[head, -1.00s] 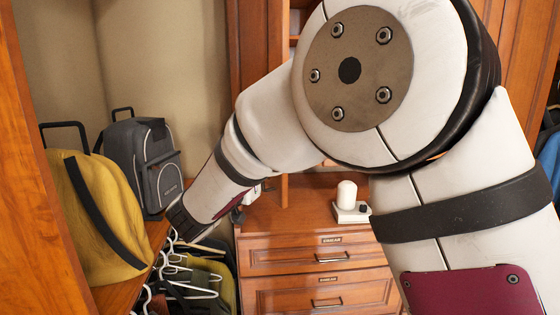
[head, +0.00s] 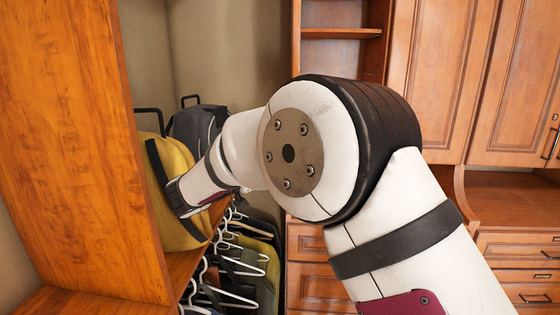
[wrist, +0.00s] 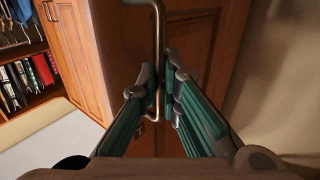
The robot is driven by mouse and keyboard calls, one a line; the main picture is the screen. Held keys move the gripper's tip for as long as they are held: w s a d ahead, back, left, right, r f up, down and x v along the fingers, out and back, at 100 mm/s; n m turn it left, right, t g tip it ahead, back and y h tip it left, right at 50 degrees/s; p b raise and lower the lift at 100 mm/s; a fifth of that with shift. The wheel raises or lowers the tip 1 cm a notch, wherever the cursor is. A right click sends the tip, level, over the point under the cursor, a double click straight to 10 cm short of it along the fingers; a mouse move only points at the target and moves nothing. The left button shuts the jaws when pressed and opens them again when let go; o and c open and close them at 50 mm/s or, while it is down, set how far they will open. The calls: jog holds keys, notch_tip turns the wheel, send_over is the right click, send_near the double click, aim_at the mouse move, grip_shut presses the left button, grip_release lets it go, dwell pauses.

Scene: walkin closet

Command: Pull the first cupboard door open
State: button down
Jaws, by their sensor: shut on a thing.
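In the wrist view, a brown wooden cupboard door (wrist: 203,50) with a framed panel fills the middle. A long metal bar handle (wrist: 158,35) stands upright on it. My gripper (wrist: 158,84) has its teal-padded fingers on both sides of the handle's lower part and is shut on it. How far this door stands open cannot be told. In the head view my arm reaches left, and its far end is by the yellow bag; the gripper's fingers and the held handle are hidden there.
In the head view, a wooden side panel (head: 75,120) stands close at left. A yellow bag (head: 172,190) and a grey backpack (head: 197,124) sit above white hangers (head: 232,296). Tall cupboard doors (head: 438,70) and drawers (head: 520,248) are at right. The wrist view shows a pale wall (wrist: 285,80) at right.

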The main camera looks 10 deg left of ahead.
jog(key=shift+r, duration=0.1)
jog(key=c, duration=2.1)
grip_release()
jog(key=shift+o, duration=0.2)
jog(key=v, duration=1.2)
